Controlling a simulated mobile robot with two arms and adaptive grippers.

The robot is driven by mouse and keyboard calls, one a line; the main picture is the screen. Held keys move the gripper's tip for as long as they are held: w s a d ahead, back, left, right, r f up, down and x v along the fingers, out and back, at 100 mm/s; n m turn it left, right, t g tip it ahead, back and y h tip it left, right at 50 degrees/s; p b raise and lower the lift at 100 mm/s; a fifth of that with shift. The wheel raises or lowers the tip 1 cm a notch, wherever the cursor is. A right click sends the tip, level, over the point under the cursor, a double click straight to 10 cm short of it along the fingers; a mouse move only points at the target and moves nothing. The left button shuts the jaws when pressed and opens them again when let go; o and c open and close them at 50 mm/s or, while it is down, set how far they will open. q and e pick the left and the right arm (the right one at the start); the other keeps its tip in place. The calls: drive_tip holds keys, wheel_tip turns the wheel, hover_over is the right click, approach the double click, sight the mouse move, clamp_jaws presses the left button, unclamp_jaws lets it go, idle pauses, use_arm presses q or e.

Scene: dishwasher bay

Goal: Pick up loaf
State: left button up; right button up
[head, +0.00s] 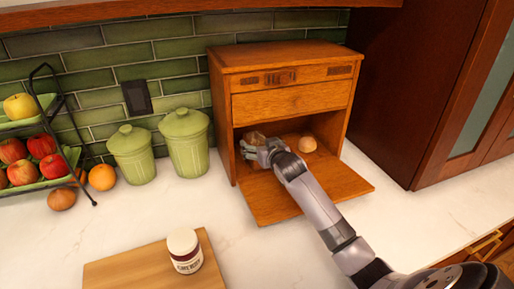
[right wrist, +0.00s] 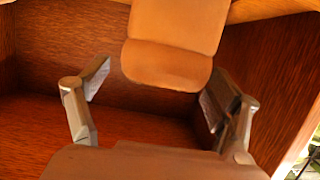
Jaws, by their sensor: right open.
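The loaf (head: 256,136) is inside the left part of the open wooden bread box, partly hidden behind my right gripper (head: 258,152). In the right wrist view the loaf (right wrist: 175,45) is tan with a rounded end, and it extends from the top of the picture to between the fingertips. My right gripper (right wrist: 160,80) is open, with one finger on each side of the loaf's near end. A gap shows on the left side; contact on the right cannot be told. My left gripper is not in view.
The bread box (head: 292,105) has its door (head: 345,183) folded down onto the counter. A round bun (head: 307,144) sits inside at right. Green canisters (head: 187,140), a fruit rack (head: 75,155) and a cutting board (head: 125,272) with a jar (head: 185,251) stand leftward.

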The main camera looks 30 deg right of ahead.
drive_tip(key=shift+x, duration=0.75)
drive_tip(key=c, duration=1.5)
